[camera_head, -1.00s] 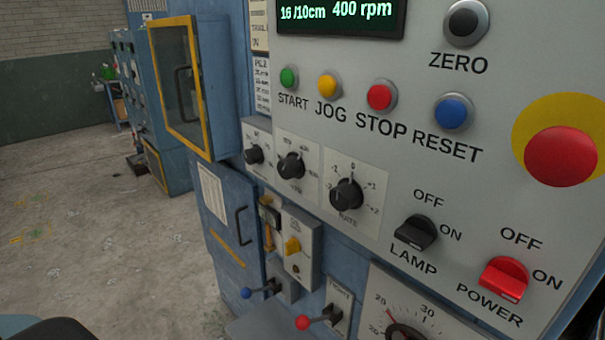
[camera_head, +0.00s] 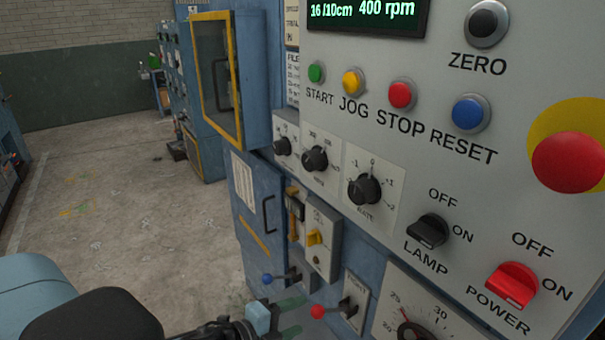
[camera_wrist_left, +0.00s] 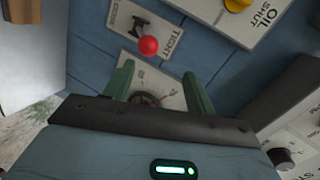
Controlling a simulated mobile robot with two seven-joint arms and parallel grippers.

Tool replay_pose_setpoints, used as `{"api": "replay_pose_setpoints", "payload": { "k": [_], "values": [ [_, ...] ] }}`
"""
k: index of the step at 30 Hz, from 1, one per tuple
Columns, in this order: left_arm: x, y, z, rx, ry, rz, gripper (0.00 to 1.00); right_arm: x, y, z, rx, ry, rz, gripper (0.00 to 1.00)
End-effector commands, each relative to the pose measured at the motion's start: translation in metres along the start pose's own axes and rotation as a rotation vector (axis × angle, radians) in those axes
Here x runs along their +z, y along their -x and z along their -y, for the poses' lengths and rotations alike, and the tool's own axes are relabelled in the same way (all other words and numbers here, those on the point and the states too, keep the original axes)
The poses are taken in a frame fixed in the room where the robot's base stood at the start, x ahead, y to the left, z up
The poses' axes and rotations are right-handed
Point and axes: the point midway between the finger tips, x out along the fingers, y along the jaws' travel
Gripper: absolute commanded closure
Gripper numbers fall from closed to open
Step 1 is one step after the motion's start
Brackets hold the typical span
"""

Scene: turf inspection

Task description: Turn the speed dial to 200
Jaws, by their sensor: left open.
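The display (camera_head: 368,12) reads 400 rpm. Below it on the panel is a row of three black dials: a left dial (camera_head: 283,146), a middle dial (camera_head: 315,159) and a right dial (camera_head: 364,190) marked around with -1, 0 and +1. The small print is too blurred to tell surely which one is the speed dial. My left gripper (camera_head: 294,318) is open and empty at the bottom of the head view, below the dials and apart from them. In the left wrist view its green fingers (camera_wrist_left: 158,82) are spread, with a gauge (camera_wrist_left: 147,98) seen between them. My right gripper is not in view.
LAMP (camera_head: 427,231) and POWER (camera_head: 513,285) switches are at right. Open floor (camera_head: 130,220) lies left.

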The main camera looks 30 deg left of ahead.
Motion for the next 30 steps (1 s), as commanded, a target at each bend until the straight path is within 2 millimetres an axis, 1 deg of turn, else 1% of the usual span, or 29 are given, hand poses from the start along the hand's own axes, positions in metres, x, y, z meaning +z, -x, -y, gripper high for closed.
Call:
{"api": "replay_pose_setpoints", "payload": {
  "k": [1, 2, 3, 5, 6, 8, 9, 11, 12, 15, 18, 22, 25, 30],
  "values": [
    [0.003, -0.001, 0.031, -0.038, -0.147, -0.018, 0.44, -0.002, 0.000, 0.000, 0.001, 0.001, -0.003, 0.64],
    [0.004, 0.000, 0.046, -0.057, -0.226, -0.023, 0.44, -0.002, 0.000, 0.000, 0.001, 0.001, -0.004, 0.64],
    [0.005, 0.001, 0.066, -0.082, -0.333, -0.030, 0.44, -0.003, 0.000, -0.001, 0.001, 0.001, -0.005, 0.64],
    [0.007, 0.004, 0.095, -0.118, -0.492, -0.032, 0.44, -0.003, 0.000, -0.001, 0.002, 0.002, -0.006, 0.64],
    [0.008, 0.008, 0.113, -0.143, -0.599, -0.031, 0.44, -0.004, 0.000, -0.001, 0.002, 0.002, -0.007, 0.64],
    [0.009, 0.014, 0.141, -0.177, -0.756, -0.024, 0.44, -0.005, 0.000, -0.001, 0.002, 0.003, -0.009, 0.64],
    [0.009, 0.019, 0.159, -0.200, -0.860, -0.016, 0.44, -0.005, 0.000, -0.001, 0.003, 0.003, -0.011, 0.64],
    [0.009, 0.029, 0.184, -0.230, -1.015, 0.000, 0.44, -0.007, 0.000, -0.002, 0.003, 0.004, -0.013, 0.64],
    [0.009, 0.036, 0.201, -0.250, -1.117, 0.015, 0.44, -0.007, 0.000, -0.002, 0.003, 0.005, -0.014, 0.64],
    [0.009, 0.054, 0.237, -0.288, -1.350, 0.058, 0.44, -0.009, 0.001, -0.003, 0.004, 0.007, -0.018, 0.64],
    [0.008, 0.072, 0.266, -0.313, -1.543, 0.104, 0.44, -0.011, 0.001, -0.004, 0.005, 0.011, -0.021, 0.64],
    [0.007, 0.090, 0.289, -0.327, -1.713, 0.152, 0.44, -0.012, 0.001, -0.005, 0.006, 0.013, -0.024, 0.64],
    [0.007, 0.097, 0.298, -0.331, -1.783, 0.173, 0.44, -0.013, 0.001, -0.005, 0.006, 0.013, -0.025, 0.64],
    [0.007, 0.101, 0.301, -0.332, -1.816, 0.183, 0.44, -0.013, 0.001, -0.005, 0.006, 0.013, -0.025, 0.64]
  ]
}}
